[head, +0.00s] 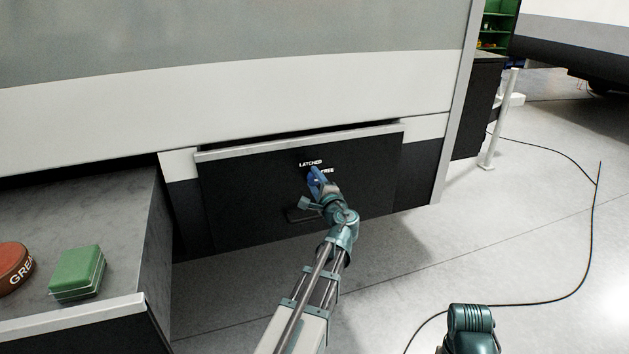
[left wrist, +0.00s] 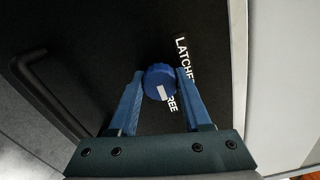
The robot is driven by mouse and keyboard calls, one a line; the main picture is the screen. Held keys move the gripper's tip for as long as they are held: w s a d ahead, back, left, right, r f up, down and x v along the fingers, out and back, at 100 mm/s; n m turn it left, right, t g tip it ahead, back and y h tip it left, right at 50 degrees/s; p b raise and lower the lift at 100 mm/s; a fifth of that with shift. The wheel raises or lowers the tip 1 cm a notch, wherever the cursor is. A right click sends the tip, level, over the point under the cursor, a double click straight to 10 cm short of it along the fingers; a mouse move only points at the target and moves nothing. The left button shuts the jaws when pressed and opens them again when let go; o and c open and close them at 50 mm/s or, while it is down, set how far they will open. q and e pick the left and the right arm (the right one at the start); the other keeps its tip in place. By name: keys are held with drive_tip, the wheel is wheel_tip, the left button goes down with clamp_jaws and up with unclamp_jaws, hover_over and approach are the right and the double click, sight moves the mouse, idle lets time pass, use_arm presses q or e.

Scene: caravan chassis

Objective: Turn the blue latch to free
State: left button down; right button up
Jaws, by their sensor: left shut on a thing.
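The blue latch (head: 315,178) is a round knob on the black panel (head: 240,190) low on the caravan side. It also shows in the left wrist view (left wrist: 157,78), with a short white mark on its face toward the side of the FREE label. My left gripper (head: 319,183) is at the knob, and in the left wrist view its two fingers (left wrist: 158,90) are shut on the knob from both sides. The LATCHED label (left wrist: 184,58) and the FREE label (left wrist: 171,104) are each partly covered. My right gripper is not seen.
A black handle (left wrist: 50,90) is on the panel beside the latch. A grey counter (head: 110,215) with a green box (head: 78,273) and a red-brown round tin (head: 14,267) stands at left. A cable (head: 560,300) crosses the open floor at right.

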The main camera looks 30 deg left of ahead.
use_arm(q)
drive_tip(key=shift+c, duration=1.7)
unclamp_jaws()
drive_tip(key=shift+d, duration=0.1)
drive_tip(key=v, duration=1.3)
drive_tip(key=shift+s+d, duration=0.2)
drive_tip(key=shift+s, duration=0.05)
